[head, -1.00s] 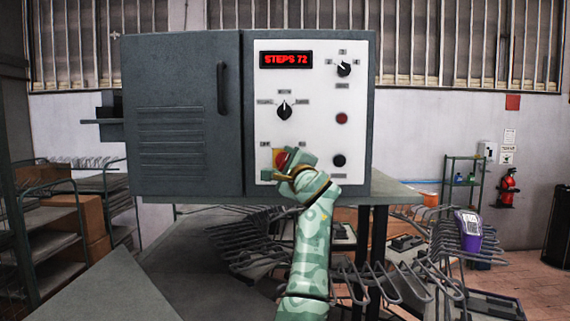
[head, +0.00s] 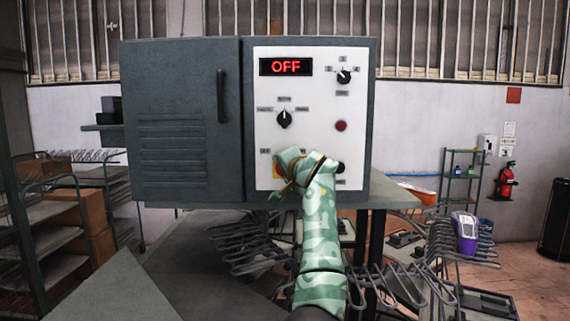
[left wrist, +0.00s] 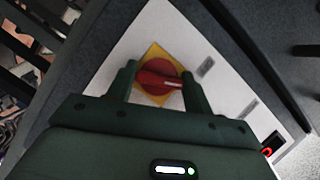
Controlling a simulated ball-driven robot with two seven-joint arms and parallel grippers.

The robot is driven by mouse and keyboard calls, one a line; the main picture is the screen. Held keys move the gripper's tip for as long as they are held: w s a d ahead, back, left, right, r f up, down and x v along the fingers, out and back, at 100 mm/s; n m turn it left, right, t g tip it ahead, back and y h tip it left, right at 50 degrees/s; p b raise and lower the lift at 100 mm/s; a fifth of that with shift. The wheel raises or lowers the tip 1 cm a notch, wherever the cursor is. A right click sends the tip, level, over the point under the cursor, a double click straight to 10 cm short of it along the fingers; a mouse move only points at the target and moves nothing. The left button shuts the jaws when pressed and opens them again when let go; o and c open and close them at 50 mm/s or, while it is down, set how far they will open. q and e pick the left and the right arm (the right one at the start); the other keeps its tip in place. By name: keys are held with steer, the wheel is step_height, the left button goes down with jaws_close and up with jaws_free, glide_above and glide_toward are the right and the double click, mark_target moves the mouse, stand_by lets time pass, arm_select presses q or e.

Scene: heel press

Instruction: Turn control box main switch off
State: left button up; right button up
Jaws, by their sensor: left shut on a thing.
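The grey control box (head: 180,75) stands on a table with a white panel (head: 320,100). Its red display (head: 286,67) reads OFF. The red main switch (left wrist: 158,88) sits on a yellow square plate (left wrist: 148,58) in the left wrist view. In the head view, only part of the yellow plate (head: 277,170) shows at the panel's lower left; my gripper hides most of the switch. My left gripper (head: 281,176) is at the panel, and in the left wrist view its fingers (left wrist: 158,74) are shut on the switch from both sides. My right gripper is not in view.
The panel also has a black selector (head: 284,118), an upper-right selector (head: 344,76), a red button (head: 341,126) and a partly hidden black button. A wire rack (head: 385,285) stands below. A purple device (head: 465,231) and shelves (head: 60,190) flank the box.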

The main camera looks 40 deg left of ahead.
arm_select(q)
steer(key=shift+n+h+p, duration=0.7)
steer(key=shift+n, duration=0.5)
steer(key=shift+f, duration=0.1)
steer(key=o, duration=1)
steer(key=shift+d, duration=0.1)
steer(key=b+v, duration=0.7)
steer(key=v, duration=0.9)
steer(key=shift+s, duration=0.2)
